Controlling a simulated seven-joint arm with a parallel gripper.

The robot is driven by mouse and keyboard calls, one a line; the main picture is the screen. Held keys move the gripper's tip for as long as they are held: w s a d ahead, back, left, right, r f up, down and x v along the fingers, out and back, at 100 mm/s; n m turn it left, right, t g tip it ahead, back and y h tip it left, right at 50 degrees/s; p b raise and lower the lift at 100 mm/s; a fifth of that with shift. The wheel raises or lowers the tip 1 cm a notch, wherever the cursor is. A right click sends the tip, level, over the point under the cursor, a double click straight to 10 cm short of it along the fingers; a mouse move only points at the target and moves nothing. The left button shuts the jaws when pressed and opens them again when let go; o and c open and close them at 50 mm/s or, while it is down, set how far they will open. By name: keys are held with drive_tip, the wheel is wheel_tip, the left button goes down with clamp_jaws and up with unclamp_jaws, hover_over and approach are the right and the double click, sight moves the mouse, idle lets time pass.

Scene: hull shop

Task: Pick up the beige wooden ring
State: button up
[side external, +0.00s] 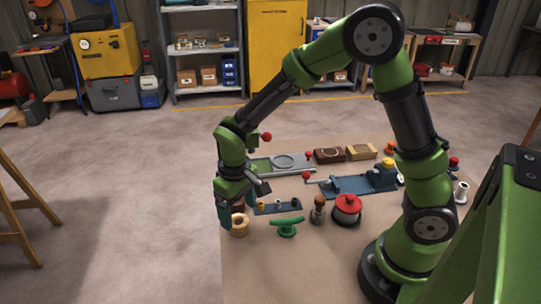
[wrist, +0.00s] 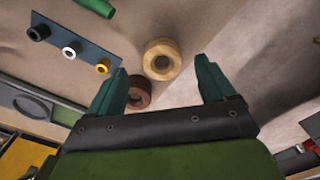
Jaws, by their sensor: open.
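The beige wooden ring (side external: 239,225) lies flat near the left edge of the work surface in the side view. In the wrist view the beige ring (wrist: 162,60) is ahead of and between the two fingers, apart from both. My gripper (wrist: 160,85) is open and empty. In the side view my gripper (side external: 228,215) is low, just beside and above the ring. A dark reddish-brown ring (wrist: 139,93) lies close behind the beige one, by the left finger; it shows partly in the side view (side external: 238,205).
A blue plate with small pegs (side external: 278,207) lies right of the rings. Grey and blue fixtures are behind. The surface in front is clear.

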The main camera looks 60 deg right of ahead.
sight(240, 225)
wheel_tip(240, 225, down, 4)
drive_tip(key=shift+a+r, duration=0.1)
drive_tip(key=shift+r, duration=0.15)
